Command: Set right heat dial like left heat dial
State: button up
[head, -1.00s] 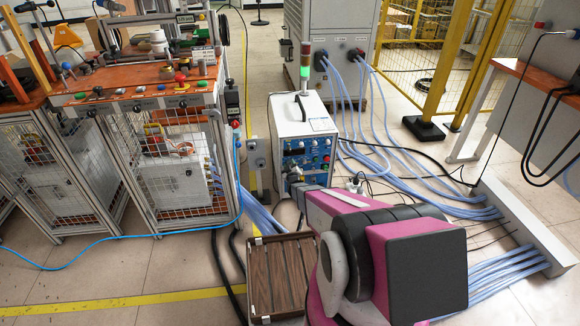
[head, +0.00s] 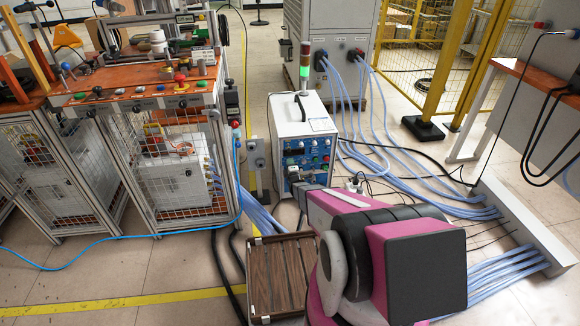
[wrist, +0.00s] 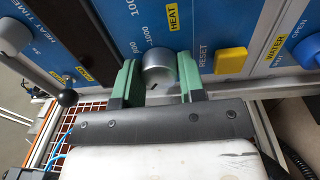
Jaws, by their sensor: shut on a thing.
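In the wrist view a round grey dial (wrist: 158,62) stands out from the blue panel, beside a yellow HEAT label and scale numbers. I take it to be the right heat dial. My gripper (wrist: 158,78) is shut on it, one green finger on each side. A small dark mark shows on the dial's near edge, but its exact setting is unclear. A pale round knob (wrist: 12,36) sits at the upper left near the HEAT TIME label. In the head view the heater (head: 303,138) is a white box with a blue front; my arm partly covers that front, and the dial settings are unreadable.
A yellow button (wrist: 230,60) by the RESET label is close right of my gripper. A black-balled lever (wrist: 67,98) is at its left. A wooden-slatted crate (head: 277,318) stands on the floor before the heater. Blue hoses (head: 425,180) run along the floor at right.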

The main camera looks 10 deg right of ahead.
jog(key=n, duration=0.6)
dwell(0.7)
jog(key=o, duration=0.7)
jog(key=shift+c, duration=0.2)
